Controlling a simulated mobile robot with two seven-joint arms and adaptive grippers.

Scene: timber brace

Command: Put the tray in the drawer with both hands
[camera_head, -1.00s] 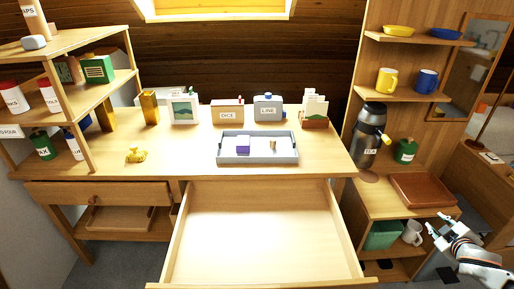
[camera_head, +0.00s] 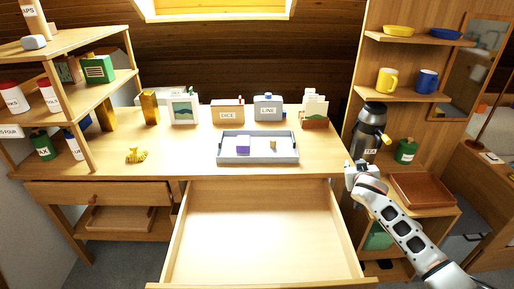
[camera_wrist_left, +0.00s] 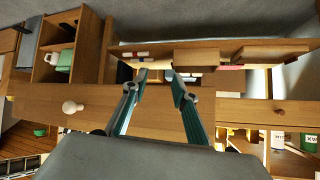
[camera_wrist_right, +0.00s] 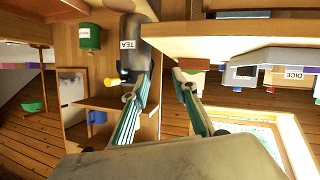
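The grey-blue tray (camera_head: 257,162) lies flat on the desk, toward its front edge. A purple box (camera_head: 243,145) and a small tan piece (camera_head: 273,146) stand in it. The wooden drawer (camera_head: 260,230) below the desk is pulled out and empty. My right gripper (camera_head: 361,166) is at the desk's right front corner, apart from the tray. The right wrist view (camera_wrist_right: 163,65) shows its fingers apart with nothing between them. My left gripper (camera_wrist_left: 155,74) is out of the head view. Its own wrist view shows its fingers apart and empty, facing wooden furniture.
Behind the tray stand a DICE box (camera_head: 228,111), a LINE container (camera_head: 268,108) and a picture frame (camera_head: 184,109). A yellow toy (camera_head: 136,155) sits left of the tray. A dark TEA flask (camera_head: 369,130) stands close to my right gripper, near a brown case (camera_head: 422,190).

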